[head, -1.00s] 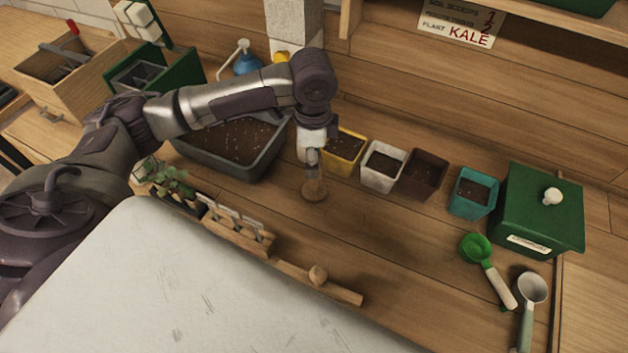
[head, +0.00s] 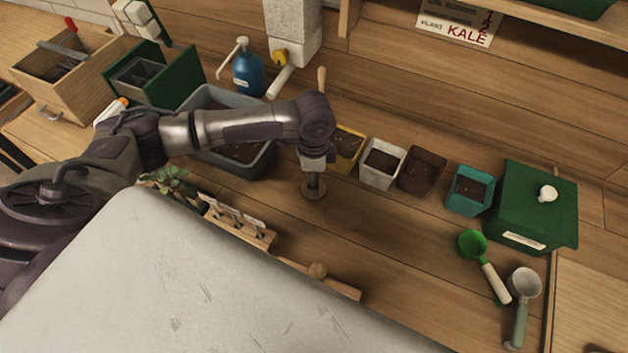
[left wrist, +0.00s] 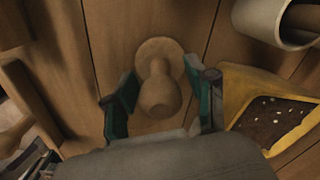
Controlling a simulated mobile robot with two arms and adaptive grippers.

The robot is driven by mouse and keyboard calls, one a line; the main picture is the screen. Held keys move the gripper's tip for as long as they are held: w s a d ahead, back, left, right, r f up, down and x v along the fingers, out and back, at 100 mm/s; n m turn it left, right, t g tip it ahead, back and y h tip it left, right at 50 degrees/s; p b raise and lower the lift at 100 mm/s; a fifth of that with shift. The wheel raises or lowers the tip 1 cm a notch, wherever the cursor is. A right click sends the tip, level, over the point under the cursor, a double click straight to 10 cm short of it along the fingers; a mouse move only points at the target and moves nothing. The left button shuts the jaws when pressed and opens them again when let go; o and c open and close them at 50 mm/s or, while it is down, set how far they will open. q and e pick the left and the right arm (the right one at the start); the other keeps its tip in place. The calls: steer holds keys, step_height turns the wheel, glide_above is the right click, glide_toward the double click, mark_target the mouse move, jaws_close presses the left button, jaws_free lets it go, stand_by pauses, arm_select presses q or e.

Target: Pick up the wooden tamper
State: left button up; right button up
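The wooden tamper (head: 314,192) stands upright on the wooden bench, left of and in front of the yellow pot. Its round base and knob handle (left wrist: 158,93) show in the left wrist view, seen from above. My left gripper (head: 314,170) is pointed down over it and hides most of the handle in the head view. In the left wrist view the green-padded fingers of my left gripper (left wrist: 162,84) are apart, one on each side of the handle, with gaps visible. My right gripper is not in view.
Yellow (head: 348,146), white (head: 381,164), brown (head: 423,171) and teal (head: 470,190) pots stand to the right. A grey soil tray (head: 262,166) is behind my left arm. A wooden tag holder (head: 240,228) is nearer. Bare bench lies right of the tamper.

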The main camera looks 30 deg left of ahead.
arm_select(q)
jaws_close()
steer(key=shift+r, duration=0.1)
steer(key=shift+r, duration=0.4)
steer(key=r, duration=0.2)
steer(key=d+r+b, duration=0.1)
steer(key=shift+d+r, duration=0.1)
steer(key=shift+r, duration=0.25)
steer(key=s+d+r+b, duration=0.1)
steer(key=d+r+b, duration=0.1)
steer(key=d+r, duration=0.4)
steer(key=d, duration=0.4)
steer(key=shift+s+d+r, duration=0.2)
steer(key=shift+r, duration=0.05)
